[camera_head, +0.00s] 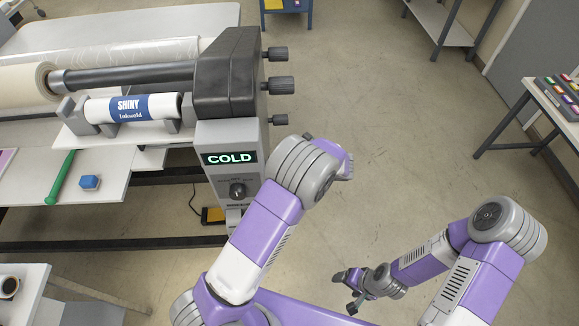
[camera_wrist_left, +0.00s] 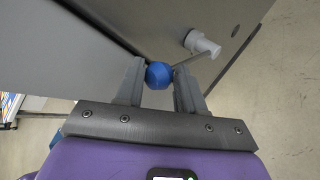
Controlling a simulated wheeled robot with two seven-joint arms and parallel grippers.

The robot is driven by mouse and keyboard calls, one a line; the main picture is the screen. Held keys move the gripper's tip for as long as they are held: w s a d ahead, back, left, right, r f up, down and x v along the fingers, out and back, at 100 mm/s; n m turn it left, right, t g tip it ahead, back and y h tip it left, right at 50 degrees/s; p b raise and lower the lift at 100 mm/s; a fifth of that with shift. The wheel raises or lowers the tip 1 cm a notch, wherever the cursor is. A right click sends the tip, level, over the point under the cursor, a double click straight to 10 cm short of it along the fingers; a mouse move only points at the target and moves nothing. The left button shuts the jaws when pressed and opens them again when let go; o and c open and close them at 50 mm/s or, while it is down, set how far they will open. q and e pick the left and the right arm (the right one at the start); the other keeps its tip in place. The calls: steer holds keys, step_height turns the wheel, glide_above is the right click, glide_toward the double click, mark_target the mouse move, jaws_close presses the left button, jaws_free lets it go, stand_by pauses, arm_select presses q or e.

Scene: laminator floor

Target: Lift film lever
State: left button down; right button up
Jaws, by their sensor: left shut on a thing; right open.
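In the left wrist view, the film lever shows as a blue ball knob (camera_wrist_left: 158,75) on a thin grey rod that runs to a white hub (camera_wrist_left: 203,44) on the laminator's grey side panel. My left gripper (camera_wrist_left: 159,69) is shut on the blue knob, one finger on each side of it. The laminator (camera_head: 225,150) stands at the left in the head view, its display reading COLD. The lever and my left gripper are hidden there. My right gripper (camera_head: 352,285) is open and empty, low over the floor, well away from the laminator.
A film roll labelled SHINY (camera_head: 130,107) lies in a cradle on the laminator. A green stick (camera_head: 60,177) and a blue block (camera_head: 90,182) lie on the white shelf below. A side table (camera_head: 545,95) stands at the right. The floor between is clear.

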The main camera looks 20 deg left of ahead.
arm_select(q)
steer(key=shift+a+r, duration=0.15)
steer(key=shift+a, duration=0.15)
steer(key=c, duration=0.8)
jaws_free()
steer(key=shift+o, duration=0.2)
steer(key=shift+w+d, duration=0.1)
steer(key=shift+d, duration=0.1)
steer(key=v, duration=0.7)
steer(key=shift+r, duration=0.15)
